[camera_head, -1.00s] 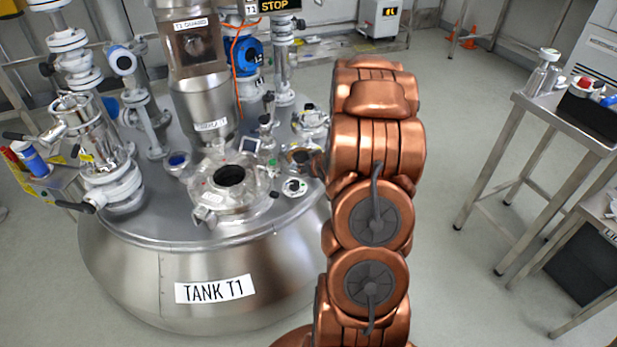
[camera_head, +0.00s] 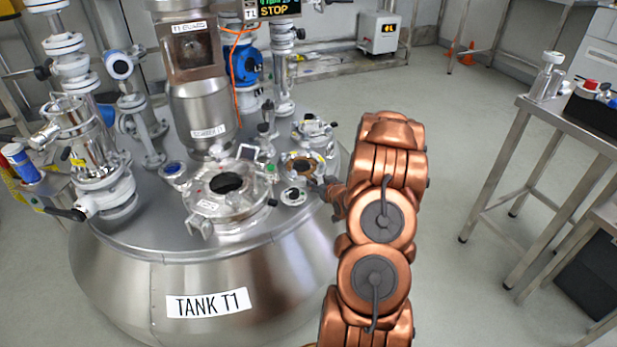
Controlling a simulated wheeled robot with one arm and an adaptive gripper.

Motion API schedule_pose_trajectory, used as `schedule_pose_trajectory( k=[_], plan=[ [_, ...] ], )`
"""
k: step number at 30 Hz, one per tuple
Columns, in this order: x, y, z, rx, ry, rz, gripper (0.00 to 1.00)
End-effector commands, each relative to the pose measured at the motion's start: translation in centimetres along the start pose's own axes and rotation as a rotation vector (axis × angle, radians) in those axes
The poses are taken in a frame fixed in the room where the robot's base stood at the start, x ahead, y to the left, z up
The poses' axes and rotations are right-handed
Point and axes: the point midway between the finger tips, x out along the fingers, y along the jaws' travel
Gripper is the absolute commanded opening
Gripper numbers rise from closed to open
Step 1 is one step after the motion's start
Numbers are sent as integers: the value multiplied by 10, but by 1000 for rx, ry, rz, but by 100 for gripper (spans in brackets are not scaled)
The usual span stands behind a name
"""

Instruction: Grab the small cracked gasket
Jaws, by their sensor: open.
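A small open port near the right edge of the tank top carries a brown-orange ring (camera_head: 303,165), which looks like the small gasket. Cracks in it are too small to tell. My gripper (camera_head: 327,187) is at the tank's right rim, just right of and below this ring in the picture. Its dark fingers are small and partly hidden by my copper arm. They look open, with nothing seen between them. Whether they touch the port cannot be told.
Tank T1 (camera_head: 205,275) fills the left. A large round manway (camera_head: 227,192) with a dark opening and a small capped port (camera_head: 293,196) sit near the ring. Pipes and valves crowd the left and back. A steel table (camera_head: 565,125) stands right, with clear floor between.

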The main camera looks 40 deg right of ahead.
Motion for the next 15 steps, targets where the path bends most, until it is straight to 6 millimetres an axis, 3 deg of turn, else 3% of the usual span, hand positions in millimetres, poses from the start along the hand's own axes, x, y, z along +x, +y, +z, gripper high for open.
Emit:
schedule_pose_trajectory(
  k=[9, 15],
  plan=[
    [39, 0, 3, -1, 1, -1, 51],
    [42, 0, 3, 1, -2, 0, 51]
  ],
)
